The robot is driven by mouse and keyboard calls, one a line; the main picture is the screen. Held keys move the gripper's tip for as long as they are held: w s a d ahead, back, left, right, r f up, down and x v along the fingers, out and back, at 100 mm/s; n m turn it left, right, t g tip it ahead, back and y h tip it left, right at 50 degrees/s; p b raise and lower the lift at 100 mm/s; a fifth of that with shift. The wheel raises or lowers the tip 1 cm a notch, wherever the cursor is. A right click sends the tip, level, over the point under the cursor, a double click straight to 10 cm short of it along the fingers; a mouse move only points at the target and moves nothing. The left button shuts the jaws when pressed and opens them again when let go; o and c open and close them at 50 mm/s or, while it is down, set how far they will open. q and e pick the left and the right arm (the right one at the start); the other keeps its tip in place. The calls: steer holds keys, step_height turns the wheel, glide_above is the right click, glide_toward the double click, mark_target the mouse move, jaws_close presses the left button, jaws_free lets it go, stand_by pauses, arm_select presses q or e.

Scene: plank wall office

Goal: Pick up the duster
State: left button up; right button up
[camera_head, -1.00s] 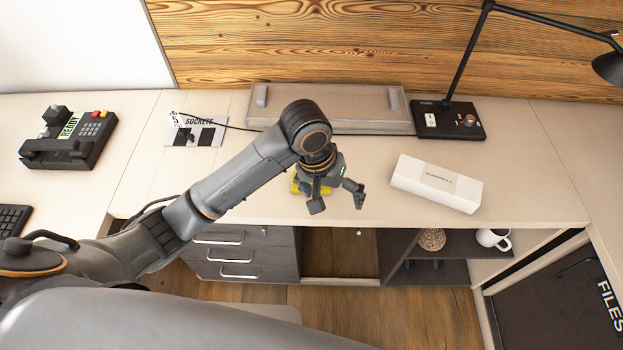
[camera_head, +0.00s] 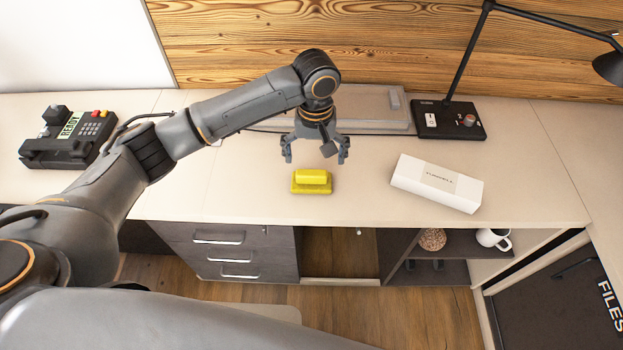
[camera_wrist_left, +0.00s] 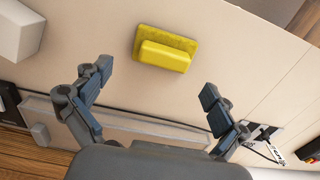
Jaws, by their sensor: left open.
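The duster is a yellow block on a flat yellow base (camera_head: 312,181), lying on the pale desk near its front edge. It also shows in the left wrist view (camera_wrist_left: 165,50), beyond the fingertips and at the upper middle. My left gripper (camera_head: 315,158) is open and empty. It hangs over the desk just behind the duster and apart from it. In the left wrist view its spread fingers (camera_wrist_left: 156,90) have nothing between them but desk. My right gripper is in neither view.
A white box (camera_head: 437,184) lies right of the duster. A black lamp base (camera_head: 448,120) stands behind it. A long grey tray-like case (camera_head: 370,110) lies at the back, partly behind my arm. A black desk phone (camera_head: 68,140) is at the left. Desk around the duster is clear.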

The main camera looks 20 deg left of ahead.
mark_target(311, 173)
arm_select(q)
steer(key=shift+s+a+f, duration=0.1)
steer(key=shift+a+f, duration=0.1)
steer(key=shift+f, duration=1.3)
steer(key=shift+s+a+f, duration=0.1)
steer(key=shift+a+f, duration=0.05)
steer(key=shift+f, duration=1.3)
steer(key=c, duration=1.3)
